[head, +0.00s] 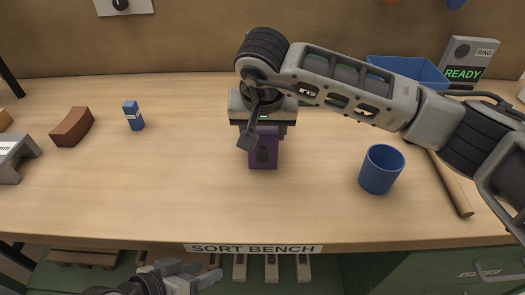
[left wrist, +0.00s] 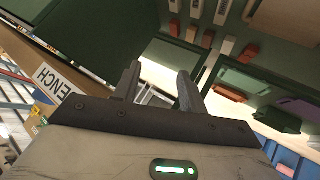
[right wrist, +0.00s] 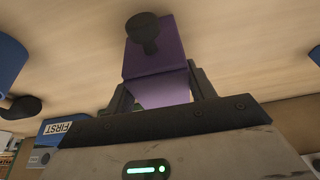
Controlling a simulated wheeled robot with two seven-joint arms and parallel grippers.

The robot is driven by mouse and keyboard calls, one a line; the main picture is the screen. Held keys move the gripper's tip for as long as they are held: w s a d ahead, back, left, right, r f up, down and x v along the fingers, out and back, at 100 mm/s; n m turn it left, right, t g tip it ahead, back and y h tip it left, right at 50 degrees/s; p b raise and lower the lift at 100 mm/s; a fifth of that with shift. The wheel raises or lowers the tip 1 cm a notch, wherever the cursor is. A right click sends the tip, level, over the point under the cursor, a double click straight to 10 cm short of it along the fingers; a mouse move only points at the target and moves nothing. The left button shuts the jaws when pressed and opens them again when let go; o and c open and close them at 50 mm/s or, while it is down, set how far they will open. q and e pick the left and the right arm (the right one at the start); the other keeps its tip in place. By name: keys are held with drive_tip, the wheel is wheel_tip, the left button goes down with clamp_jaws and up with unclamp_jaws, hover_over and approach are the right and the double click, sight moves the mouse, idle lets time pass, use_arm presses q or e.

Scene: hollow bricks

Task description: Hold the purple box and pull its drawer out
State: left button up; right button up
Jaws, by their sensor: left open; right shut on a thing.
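The purple box (head: 263,150) stands on the bench near its middle, with a dark round knob (head: 262,156) on the face toward me. My right gripper (head: 263,127) comes down from above and behind and is shut on the box. In the right wrist view the box (right wrist: 157,62) sits between the fingers, with the knob (right wrist: 143,28) beyond them. I cannot see a gap around the drawer. My left gripper (head: 192,272) is open and empty, below and in front of the bench edge, well apart from the box. In the left wrist view its fingers (left wrist: 157,82) stand apart.
A blue cup (head: 381,170) stands to the right of the box. A blue bin (head: 410,70) is at the back right. The bench in front of the box is clear.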

use_arm(q)
drive_tip(key=s+d+r+m+g+h, duration=0.1)
drive_tip(key=d+r+m+g+h, duration=0.15)
drive_tip(key=r, duration=0.45)
drive_tip(key=s+d+r+m+g+h, duration=0.1)
drive_tip(key=d+r+m+g+h, duration=0.1)
drive_tip(key=r+h, duration=0.35)
drive_tip(key=w+r+n+t, duration=0.4)
drive_tip(key=w+r+n, duration=0.1)
drive_tip(key=w+r, duration=0.2)
drive_tip(key=n+h, duration=0.2)
drive_tip(key=n, duration=0.4)
approach(262, 162)
drive_tip(key=shift+s+a+r, duration=0.2)
drive_tip(key=shift+a+r, duration=0.15)
drive_tip(key=shift+a, duration=0.35)
drive_tip(key=shift+w+d+n, duration=0.2)
drive_tip(key=shift+n, duration=0.15)
drive_tip(key=x, duration=1.1)
drive_tip(key=shift+d, duration=0.15)
